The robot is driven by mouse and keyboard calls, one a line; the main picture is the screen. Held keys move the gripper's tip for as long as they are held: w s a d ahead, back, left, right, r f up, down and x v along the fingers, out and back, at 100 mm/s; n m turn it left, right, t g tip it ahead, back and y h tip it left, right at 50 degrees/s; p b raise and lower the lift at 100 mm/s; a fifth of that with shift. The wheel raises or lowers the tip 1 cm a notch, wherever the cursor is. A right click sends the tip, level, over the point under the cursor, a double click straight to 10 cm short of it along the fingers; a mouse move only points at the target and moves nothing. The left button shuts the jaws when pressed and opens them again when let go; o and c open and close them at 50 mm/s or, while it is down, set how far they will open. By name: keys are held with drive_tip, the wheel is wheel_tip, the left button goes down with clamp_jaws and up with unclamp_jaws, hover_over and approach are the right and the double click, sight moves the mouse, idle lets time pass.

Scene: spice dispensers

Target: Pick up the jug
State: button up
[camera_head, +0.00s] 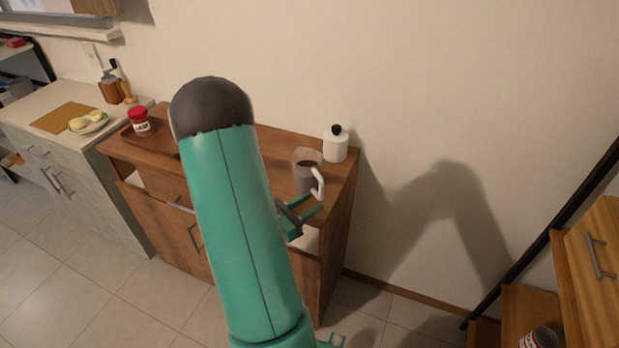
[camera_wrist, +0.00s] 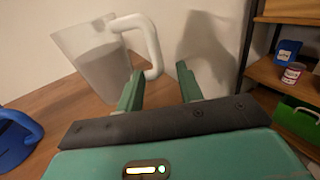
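The jug (camera_head: 306,172) is a translucent grey vessel with a white handle, upright on the right part of the wooden cabinet top. In the wrist view the jug (camera_wrist: 97,62) stands ahead and left, its handle (camera_wrist: 150,45) pointing right toward my fingers. My gripper (camera_head: 308,207) is at the cabinet's front right edge, close to the jug. In the wrist view my gripper (camera_wrist: 160,92) is open, with a clear gap between the two green fingers and nothing between them. The left finger is near the bottom of the handle; I cannot tell whether they touch.
A white bottle with a black cap (camera_head: 336,144) stands behind the jug. A red-lidded jar (camera_head: 139,121) is at the cabinet's left. A blue object (camera_wrist: 18,140) lies at the wrist view's left edge. Wooden shelves (camera_wrist: 285,75) stand to the right. The wall is close behind.

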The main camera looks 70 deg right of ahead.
sight(321, 201)
drive_tip(key=x, duration=0.5)
drive_tip(key=shift+w+r, duration=0.1)
drive_tip(key=shift+r, duration=0.1)
drive_tip(key=shift+c, duration=0.3)
clamp_jaws()
